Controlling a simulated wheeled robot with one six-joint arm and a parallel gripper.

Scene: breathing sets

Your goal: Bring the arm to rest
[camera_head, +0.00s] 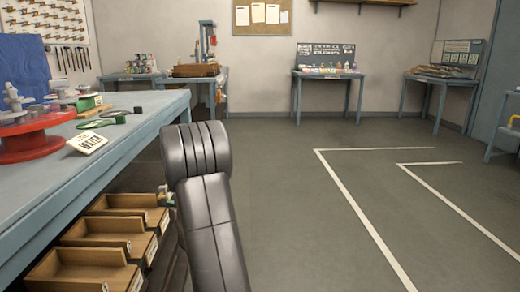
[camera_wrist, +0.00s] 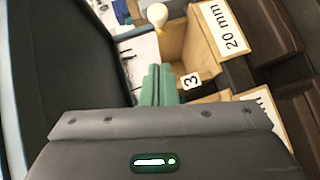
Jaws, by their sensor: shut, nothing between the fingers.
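My gripper (camera_wrist: 159,72) shows in the wrist view as two green fingers pressed together, with nothing between them. It points toward open wooden drawers, one with a "20 mm" label (camera_wrist: 222,27) and one with a "3" tag (camera_wrist: 190,81). A pale rounded knob-like thing (camera_wrist: 157,14) shows just beyond the fingertips; whether they touch it I cannot tell. In the head view my dark arm (camera_head: 215,225) is folded beside the workbench (camera_head: 130,140), low in front of the drawers, and hides most of the gripper.
Several open wooden drawers (camera_head: 85,265) stick out under the bench, close to my arm. On the bench are a red round base (camera_head: 35,145), a white card (camera_head: 87,142) and green tools (camera_head: 100,122). Open floor (camera_head: 290,220) with white lines lies to the right.

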